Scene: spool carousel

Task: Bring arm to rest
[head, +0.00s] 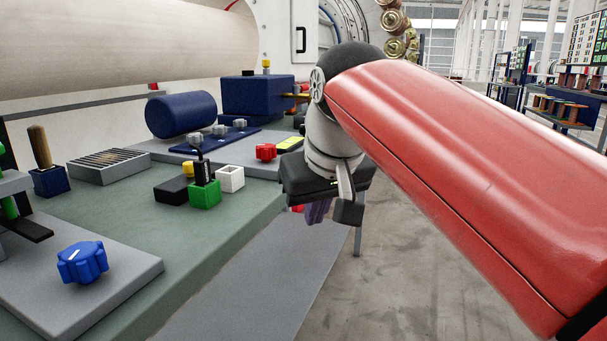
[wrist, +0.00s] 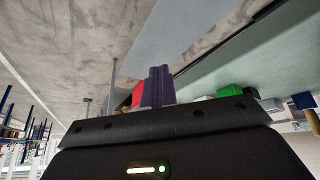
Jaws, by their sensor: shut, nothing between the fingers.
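My gripper (head: 318,209) hangs at the end of my red arm, fingers pointing down, beside the right edge of the green-grey workbench (head: 130,221). In the wrist view its two purple fingers (wrist: 158,87) are together with nothing between them. Most of the fingers are hidden behind the wrist body in the head view. The gripper appears apart from the things on the bench.
On the bench are a blue knob (head: 82,262), a green block (head: 205,195), a white box (head: 230,178), a red knob (head: 266,152) and a blue cylinder (head: 181,114). A large pale roll (head: 120,45) is above. The floor (head: 400,270) at right is clear.

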